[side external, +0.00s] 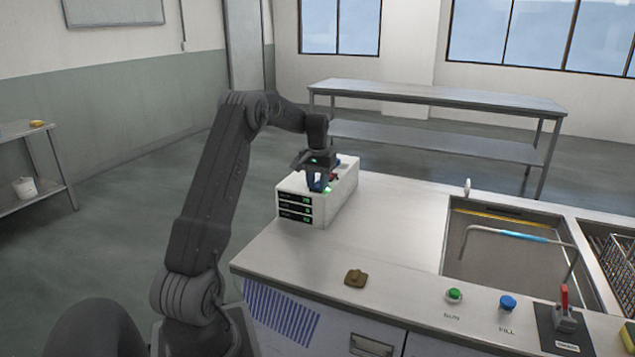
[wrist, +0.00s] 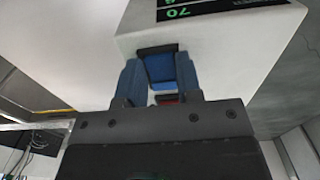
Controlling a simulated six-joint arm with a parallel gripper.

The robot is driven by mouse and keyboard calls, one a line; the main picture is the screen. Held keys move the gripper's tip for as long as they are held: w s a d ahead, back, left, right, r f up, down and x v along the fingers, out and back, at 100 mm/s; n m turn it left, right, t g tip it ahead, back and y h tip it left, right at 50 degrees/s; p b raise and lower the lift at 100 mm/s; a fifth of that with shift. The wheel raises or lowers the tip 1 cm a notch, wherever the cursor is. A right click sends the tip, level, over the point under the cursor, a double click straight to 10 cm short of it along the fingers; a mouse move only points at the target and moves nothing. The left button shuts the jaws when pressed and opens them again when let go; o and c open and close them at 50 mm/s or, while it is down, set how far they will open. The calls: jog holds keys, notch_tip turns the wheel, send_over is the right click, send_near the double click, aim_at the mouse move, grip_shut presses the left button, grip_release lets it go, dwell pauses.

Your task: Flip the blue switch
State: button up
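The blue switch (wrist: 158,68) is on top of a white box (side external: 345,203). In the wrist view it shows as a blue block with a dark edge on its far side. My gripper (side external: 318,184) is lowered over the box top, near its front end. In the wrist view its two blue fingers (wrist: 159,75) are apart, one on each side of the switch and close to it. I cannot tell whether they touch it. In the side view the fingers hide most of the switch.
The box front has dark panels with green digits (side external: 297,206). A brown object (side external: 355,278), a green button (side external: 454,295), a blue button (side external: 508,303) and a sink (side external: 470,262) are on the counter.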

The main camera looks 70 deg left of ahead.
jog(key=c, duration=0.4)
jog(key=shift+w+a+r+g+h, duration=0.1)
jog(key=shift+w+a+g+h, duration=0.05)
jog(key=shift+g+h, duration=0.35)
jog(key=shift+w+a+r+g+h, duration=0.1)
jog(key=shift+g+h, duration=0.4)
jog(key=shift+c, duration=0.2)
jog(key=o, duration=0.9)
jog(key=shift+v, duration=3.75)
